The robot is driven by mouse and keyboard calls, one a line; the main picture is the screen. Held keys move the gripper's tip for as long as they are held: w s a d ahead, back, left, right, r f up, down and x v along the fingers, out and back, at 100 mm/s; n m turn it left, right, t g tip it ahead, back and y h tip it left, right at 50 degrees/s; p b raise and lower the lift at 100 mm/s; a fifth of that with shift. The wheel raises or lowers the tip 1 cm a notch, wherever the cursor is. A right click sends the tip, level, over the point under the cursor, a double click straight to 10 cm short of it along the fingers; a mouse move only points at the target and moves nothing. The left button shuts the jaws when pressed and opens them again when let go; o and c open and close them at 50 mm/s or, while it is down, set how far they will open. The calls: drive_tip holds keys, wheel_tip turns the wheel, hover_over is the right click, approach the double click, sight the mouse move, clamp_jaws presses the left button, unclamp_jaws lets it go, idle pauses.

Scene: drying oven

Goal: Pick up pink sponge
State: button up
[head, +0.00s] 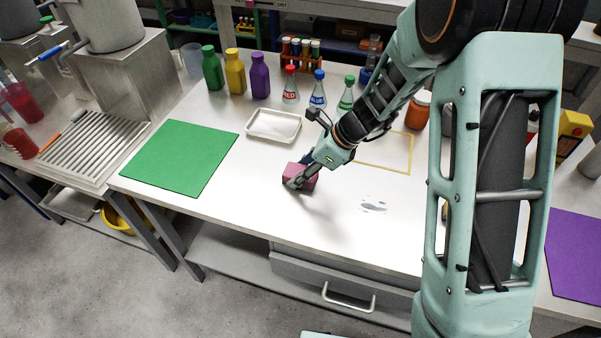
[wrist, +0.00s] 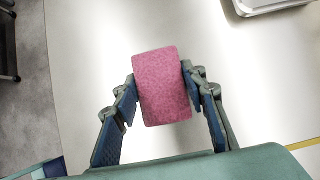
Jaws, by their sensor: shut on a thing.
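The pink sponge (head: 303,172) is at the middle of the white table (head: 240,206) in the head view. My gripper (head: 296,182) is shut on it. In the wrist view the sponge (wrist: 162,88) sits between the two fingertips of my gripper (wrist: 162,90), one finger on each of its long sides. A dark shadow lies on the table just below and right of the sponge in the head view. I cannot tell whether the sponge touches the table or is slightly above it.
A white tray (head: 273,136) is just behind the sponge. A green mat (head: 180,156) lies to the left, and a wet spill (head: 373,205) to the right. Several bottles, flasks (head: 318,100) and a tube rack stand at the back. The front of the table is clear.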

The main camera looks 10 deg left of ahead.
sight(292, 169)
drive_tip(key=shift+r, duration=0.6)
wheel_tip(292, 169, up, 2)
drive_tip(key=shift+r+p, duration=0.25)
drive_tip(key=shift+p, duration=0.2)
drive_tip(key=s+d+r+p, duration=0.1)
drive_tip(key=s+d+r, duration=0.8)
drive_tip(key=s, duration=0.1)
drive_tip(key=shift+s+d+r, duration=0.15)
drive_tip(key=shift+d, duration=0.15)
drive_tip(key=shift+o, duration=0.7)
